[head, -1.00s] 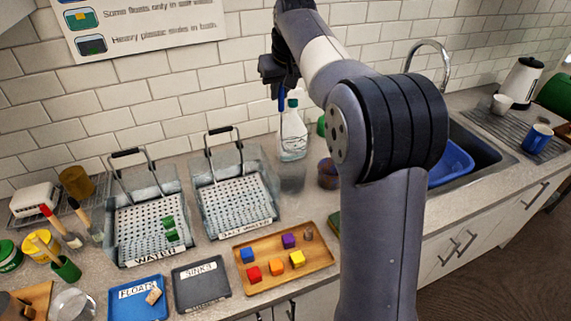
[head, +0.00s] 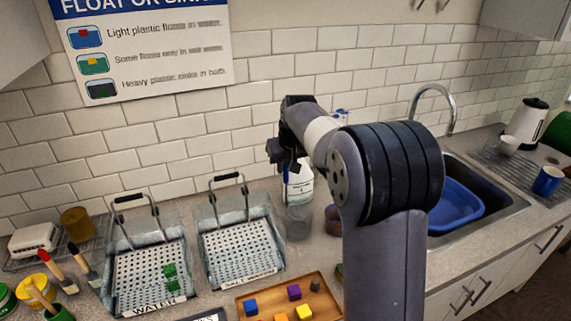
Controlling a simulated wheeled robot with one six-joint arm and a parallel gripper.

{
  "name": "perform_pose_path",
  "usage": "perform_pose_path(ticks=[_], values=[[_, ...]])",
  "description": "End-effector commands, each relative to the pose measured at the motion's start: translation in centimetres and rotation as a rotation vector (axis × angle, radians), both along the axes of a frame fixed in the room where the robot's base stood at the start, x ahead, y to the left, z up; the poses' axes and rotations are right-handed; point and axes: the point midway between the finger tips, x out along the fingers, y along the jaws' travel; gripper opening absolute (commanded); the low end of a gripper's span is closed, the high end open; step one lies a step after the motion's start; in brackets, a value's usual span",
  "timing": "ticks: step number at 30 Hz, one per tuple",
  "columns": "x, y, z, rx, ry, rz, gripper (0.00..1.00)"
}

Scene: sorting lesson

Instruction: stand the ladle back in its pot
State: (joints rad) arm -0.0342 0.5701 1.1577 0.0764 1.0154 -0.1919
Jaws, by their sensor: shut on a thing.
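My gripper (head: 281,157) is above the back of the counter, in front of the white bottle (head: 301,188). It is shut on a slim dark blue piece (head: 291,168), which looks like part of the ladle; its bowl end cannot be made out. Below it stand a clear grey pot (head: 298,223) and, to its right, a brownish-purple jar (head: 332,224), partly behind my arm. I cannot tell for sure which vessel is the ladle's pot. The held piece is apart from and above the clear pot.
Two clear bins, WATER (head: 150,285) and SALT WATER (head: 240,255), with raised handles stand left. A wooden tray (head: 262,310) of coloured blocks is in front. Brushes and a green pot (head: 60,313) stand far left; the sink with a blue basin (head: 455,205) is right.

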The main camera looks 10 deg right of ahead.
Motion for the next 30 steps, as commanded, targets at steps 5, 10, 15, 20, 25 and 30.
perform_pose_path(ticks=[5,10,15,20,25,30], values=[[0.0,0.0,0.1,0.000,-0.002,0.000,0.00],[0.0,0.0,-0.4,0.000,-0.002,0.000,0.00],[0.0,0.0,-0.9,-0.001,-0.002,0.000,0.00],[0.0,0.0,-1.1,0.000,-0.003,0.000,0.00],[0.0,0.0,-1.1,0.000,-0.002,0.000,0.26],[0.0,0.0,-1.1,0.000,-0.002,0.000,0.37]])
